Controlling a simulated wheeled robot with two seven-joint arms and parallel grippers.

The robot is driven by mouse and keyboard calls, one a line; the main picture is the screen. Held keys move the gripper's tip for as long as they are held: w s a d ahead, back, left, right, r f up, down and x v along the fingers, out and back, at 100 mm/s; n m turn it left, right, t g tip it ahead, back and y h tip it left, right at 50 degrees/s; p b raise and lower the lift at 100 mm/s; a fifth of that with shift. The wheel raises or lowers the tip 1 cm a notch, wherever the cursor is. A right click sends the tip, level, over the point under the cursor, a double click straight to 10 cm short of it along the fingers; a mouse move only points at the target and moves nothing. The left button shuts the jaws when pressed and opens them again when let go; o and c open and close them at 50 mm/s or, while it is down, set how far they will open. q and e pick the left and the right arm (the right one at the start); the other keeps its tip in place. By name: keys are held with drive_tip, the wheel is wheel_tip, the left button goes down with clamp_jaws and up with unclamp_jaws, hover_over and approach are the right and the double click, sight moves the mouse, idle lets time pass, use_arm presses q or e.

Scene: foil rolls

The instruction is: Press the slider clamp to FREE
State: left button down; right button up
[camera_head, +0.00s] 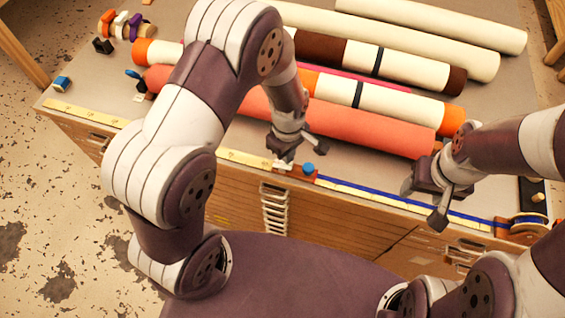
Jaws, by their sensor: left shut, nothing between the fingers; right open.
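The slider clamp (302,172) is a small reddish-brown block with a blue knob on top. It sits on the table's front edge, at the left end of a blue ribbon (400,201). A small white piece beside its left end is partly covered by my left gripper (284,154). That gripper is shut and empty, pointing down just left of and above the clamp; I cannot tell whether it touches. Any FREE marking is too small to read. My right gripper (428,203) is open and empty over the front edge, well to the right of the clamp.
A coral roll (340,122) lies close behind both grippers. Cream rolls with orange or brown ends (385,98) lie behind it. A ribbon spool (525,226) stands at the right front corner. A yellow measuring strip (85,113) runs along the front edge.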

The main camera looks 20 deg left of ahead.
use_arm(q)
drive_tip(key=shift+f+b, duration=0.95)
drive_tip(key=shift+f, duration=0.45)
idle(0.9)
drive_tip(key=shift+r, duration=0.1)
wheel_tip(320, 180, up, 7)
drive_tip(key=p, duration=0.6)
idle(0.3)
